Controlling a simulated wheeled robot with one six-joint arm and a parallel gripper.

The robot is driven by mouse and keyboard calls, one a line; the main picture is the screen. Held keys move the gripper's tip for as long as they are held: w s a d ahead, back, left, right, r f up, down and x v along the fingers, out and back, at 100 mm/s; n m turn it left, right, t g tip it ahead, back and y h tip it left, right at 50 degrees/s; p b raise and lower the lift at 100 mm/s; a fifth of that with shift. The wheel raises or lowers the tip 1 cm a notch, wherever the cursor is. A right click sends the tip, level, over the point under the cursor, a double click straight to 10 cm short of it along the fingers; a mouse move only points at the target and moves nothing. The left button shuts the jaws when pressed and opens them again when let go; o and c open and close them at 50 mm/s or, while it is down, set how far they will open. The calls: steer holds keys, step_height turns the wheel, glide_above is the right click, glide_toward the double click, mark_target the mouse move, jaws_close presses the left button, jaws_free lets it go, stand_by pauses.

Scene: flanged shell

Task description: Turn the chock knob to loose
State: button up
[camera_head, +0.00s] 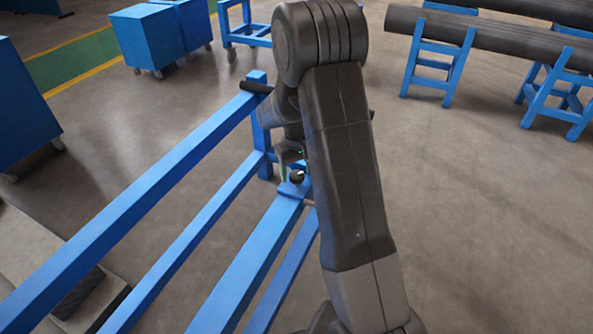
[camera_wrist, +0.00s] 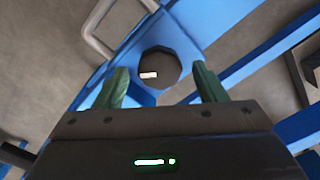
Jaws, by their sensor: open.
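The chock knob (camera_wrist: 158,68) is a dark, many-sided knob with a small white mark, set on a blue plate of the frame. In the wrist view it lies just beyond and between the two green fingertips of my gripper (camera_wrist: 160,86). The fingers are apart and I see no contact with the knob. In the head view the knob (camera_head: 297,176) shows small and dark on the blue rail, with my gripper (camera_head: 288,163) just above it. My arm hides part of the frame beside it. I cannot read any label for loose.
The blue frame (camera_head: 150,200) has long rails running to the lower left. A grey metal handle (camera_wrist: 97,30) stands beside the knob's plate. Blue trestles (camera_head: 440,55) carry dark pipes at the upper right. Blue cabinets (camera_head: 150,38) stand at the back left. The floor at right is clear.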

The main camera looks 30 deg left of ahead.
mark_target(296, 173)
steer(key=c, duration=1)
steer(key=shift+o, duration=0.2)
steer(key=shift+n+p, duration=0.35)
steer(key=shift+n, duration=1.85)
steer(key=o, duration=1)
steer(key=shift+c, duration=0.2)
steer(key=shift+r, duration=0.1)
step_height(296, 173, up, 14)
steer(key=p, duration=0.1)
steer(key=shift+p, duration=0.3)
